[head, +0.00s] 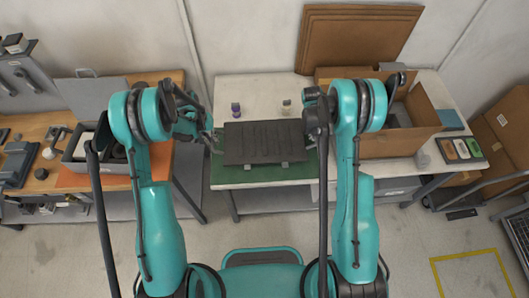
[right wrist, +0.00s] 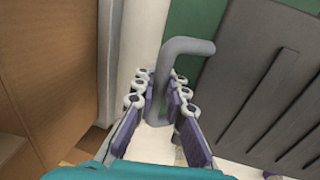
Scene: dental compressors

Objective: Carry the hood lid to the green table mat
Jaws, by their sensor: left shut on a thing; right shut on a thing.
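The hood lid (head: 264,142) is a dark grey ribbed panel. It lies flat over the green table mat (head: 222,177), between my two grippers. The head view does not settle whether it touches the mat. My left gripper (head: 212,139) is shut at the lid's left end; its grip point is small and partly hidden. My right gripper (head: 312,112) is at the lid's right end. In the right wrist view its fingers (right wrist: 167,80) are shut on a grey bent handle (right wrist: 183,50) beside the lid's ribbed face (right wrist: 262,75). The mat (right wrist: 208,30) shows behind the handle.
A purple-capped bottle (head: 236,110) and a small pale jar (head: 286,107) stand behind the lid. An open cardboard box (head: 405,145) stands right of my right arm. A wooden bench (head: 50,180) with a grey bin is at the left.

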